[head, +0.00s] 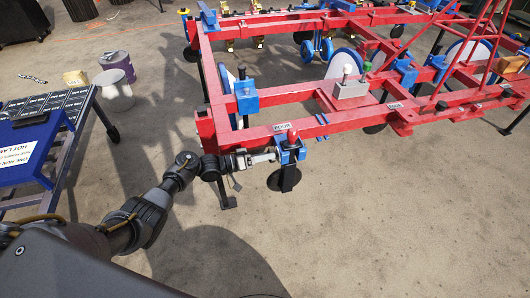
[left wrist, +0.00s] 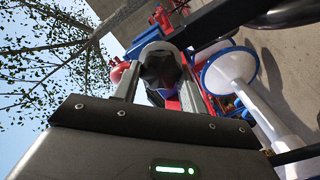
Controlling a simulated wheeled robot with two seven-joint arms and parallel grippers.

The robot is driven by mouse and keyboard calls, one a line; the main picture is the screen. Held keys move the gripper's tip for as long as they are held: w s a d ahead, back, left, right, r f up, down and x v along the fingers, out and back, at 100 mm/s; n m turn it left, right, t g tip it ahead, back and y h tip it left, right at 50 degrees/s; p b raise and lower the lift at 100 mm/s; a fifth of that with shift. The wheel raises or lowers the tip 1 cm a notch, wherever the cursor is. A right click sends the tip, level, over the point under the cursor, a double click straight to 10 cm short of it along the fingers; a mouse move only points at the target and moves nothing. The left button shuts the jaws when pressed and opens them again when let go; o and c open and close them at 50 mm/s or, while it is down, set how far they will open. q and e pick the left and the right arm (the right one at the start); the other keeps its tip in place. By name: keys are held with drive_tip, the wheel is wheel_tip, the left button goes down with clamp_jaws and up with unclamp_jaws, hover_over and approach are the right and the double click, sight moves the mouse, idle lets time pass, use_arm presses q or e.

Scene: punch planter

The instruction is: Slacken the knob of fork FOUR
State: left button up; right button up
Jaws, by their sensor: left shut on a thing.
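A red frame (head: 350,92) carries blue clamps. One blue clamp (head: 291,154) sits at its near bar, below a small white label (head: 282,127) whose lettering I cannot read surely. A dark fork with a round foot (head: 287,180) hangs under this clamp. My left gripper (head: 268,157) reaches the clamp from its left side. In the left wrist view, a dark knob (left wrist: 160,68) sits between the two fingers of the left gripper (left wrist: 158,88), which is shut on it. In the head view the knob is mostly hidden by the fingers. My right gripper is not in view.
A second label (head: 393,105) and a grey block with a lever (head: 350,89) are farther right on the frame. The near ground is clear.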

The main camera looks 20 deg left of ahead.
use_arm(q)
drive_tip(key=n+p, duration=0.3)
drive_tip(key=n, duration=1.2)
drive_tip(key=shift+w+f+n, duration=0.1)
drive_tip(key=shift+n, duration=0.3)
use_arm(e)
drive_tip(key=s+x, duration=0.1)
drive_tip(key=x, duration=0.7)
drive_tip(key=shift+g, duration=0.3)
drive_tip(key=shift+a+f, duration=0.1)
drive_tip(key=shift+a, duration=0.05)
use_arm(q)
drive_tip(key=o, duration=1)
drive_tip(key=shift+f, duration=0.1)
